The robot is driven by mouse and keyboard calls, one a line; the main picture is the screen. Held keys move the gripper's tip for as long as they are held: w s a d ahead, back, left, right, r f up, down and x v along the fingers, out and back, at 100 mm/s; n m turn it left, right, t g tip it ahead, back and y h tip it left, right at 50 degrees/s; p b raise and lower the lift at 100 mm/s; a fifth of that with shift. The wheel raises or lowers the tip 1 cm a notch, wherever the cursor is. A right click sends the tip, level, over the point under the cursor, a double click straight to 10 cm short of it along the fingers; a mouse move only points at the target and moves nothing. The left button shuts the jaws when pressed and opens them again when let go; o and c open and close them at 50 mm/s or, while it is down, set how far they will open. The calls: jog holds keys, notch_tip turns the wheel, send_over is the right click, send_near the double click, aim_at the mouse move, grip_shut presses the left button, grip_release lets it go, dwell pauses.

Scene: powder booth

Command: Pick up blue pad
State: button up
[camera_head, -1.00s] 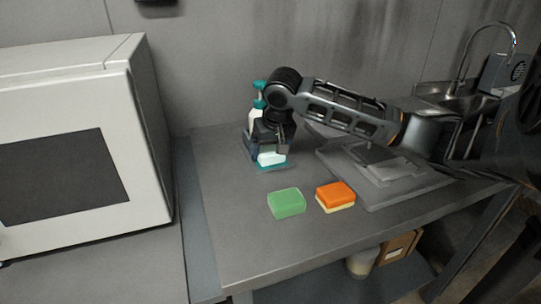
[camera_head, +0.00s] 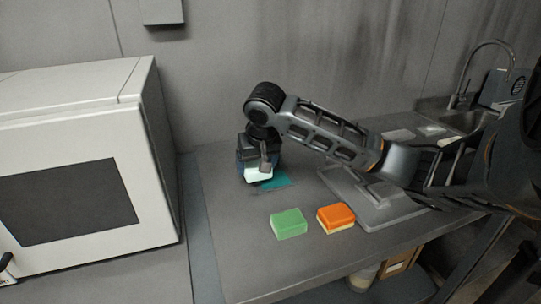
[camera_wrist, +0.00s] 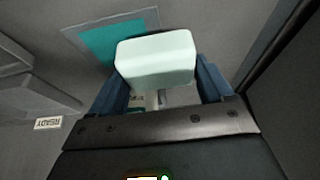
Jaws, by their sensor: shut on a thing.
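A pale, mint-white block, the closest match to the blue pad, is held in my gripper (camera_head: 257,163) and shows below it in the head view (camera_head: 258,175). In the wrist view the block (camera_wrist: 155,58) lies between my two dark blue fingers, which are shut on it. A flat teal rectangle (camera_head: 276,180) lies on the worktop beneath and to the right of the block; it also shows behind the block in the wrist view (camera_wrist: 108,42). Whether the block is clear of the surface is hard to tell.
A green sponge (camera_head: 289,223) and an orange-and-yellow sponge (camera_head: 336,218) lie in front on the grey table (camera_head: 240,250). A grey tray (camera_head: 385,213) is to their right, a sink (camera_head: 470,120) farther back. A white microwave (camera_head: 75,175) stands at the left.

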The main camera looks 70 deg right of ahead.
jog(key=w+a+p, duration=0.1)
jog(key=w+a, duration=0.1)
jog(key=a, duration=0.1)
jog(key=w+a+p, duration=0.1)
jog(key=w+a, duration=0.1)
jog(key=a, duration=0.2)
jog(key=w+a+p, duration=0.1)
jog(key=w+a, duration=0.2)
jog(key=shift+w+a, duration=0.1)
jog(key=shift+a, duration=0.1)
